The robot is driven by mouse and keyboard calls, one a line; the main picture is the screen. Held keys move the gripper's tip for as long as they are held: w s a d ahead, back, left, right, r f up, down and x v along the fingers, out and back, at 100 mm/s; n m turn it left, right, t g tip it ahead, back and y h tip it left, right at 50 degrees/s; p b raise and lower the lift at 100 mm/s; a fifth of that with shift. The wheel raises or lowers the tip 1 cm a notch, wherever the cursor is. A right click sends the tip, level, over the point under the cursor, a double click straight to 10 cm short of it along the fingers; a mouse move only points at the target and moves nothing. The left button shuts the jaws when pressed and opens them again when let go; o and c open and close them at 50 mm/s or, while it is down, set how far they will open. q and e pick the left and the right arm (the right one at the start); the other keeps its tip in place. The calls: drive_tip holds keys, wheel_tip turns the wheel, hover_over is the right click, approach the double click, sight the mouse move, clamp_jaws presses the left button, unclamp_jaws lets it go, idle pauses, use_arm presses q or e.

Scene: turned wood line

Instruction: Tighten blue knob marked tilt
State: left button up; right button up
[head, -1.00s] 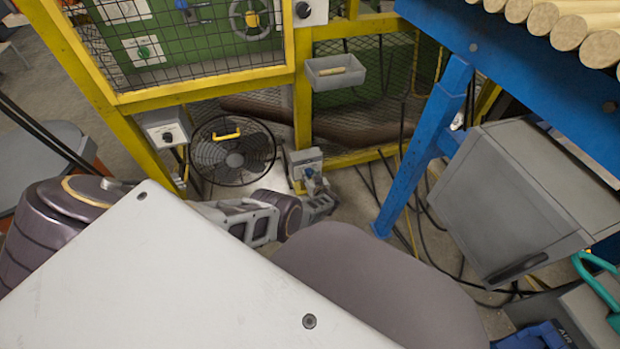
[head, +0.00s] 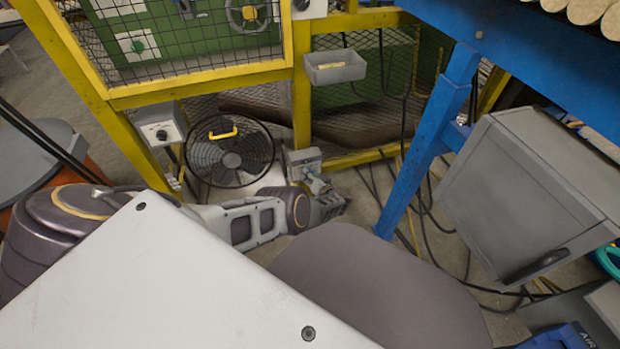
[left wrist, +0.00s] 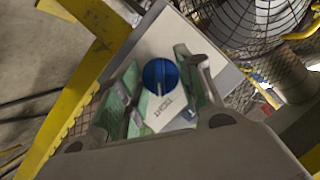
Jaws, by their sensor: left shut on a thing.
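The blue knob (left wrist: 160,75) is round with a raised grip bar and sits on a light panel. A printed label (left wrist: 165,109) is just below it; it looks like TILT but is turned and small. The panel belongs to a small grey box (head: 302,160) low by the yellow frame in the head view. My left gripper (head: 317,186) is at this box, and in the left wrist view its green-padded fingers (left wrist: 160,88) are on either side of the knob, shut on it. The knob is hard to make out in the head view. My right gripper is not in view.
A black fan (head: 231,152) with a yellow handle stands left of the box. Another grey box with a black knob (head: 161,132) is on the yellow post. A grey tray (head: 336,67) hangs above. A blue table leg (head: 425,145), cables and a grey cabinet (head: 525,190) are to the right.

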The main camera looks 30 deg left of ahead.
use_arm(q)
drive_tip(key=shift+a, duration=0.1)
drive_tip(key=shift+c, duration=0.2)
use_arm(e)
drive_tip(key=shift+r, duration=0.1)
use_arm(q)
drive_tip(key=o, duration=0.9)
drive_tip(key=shift+o, duration=0.7)
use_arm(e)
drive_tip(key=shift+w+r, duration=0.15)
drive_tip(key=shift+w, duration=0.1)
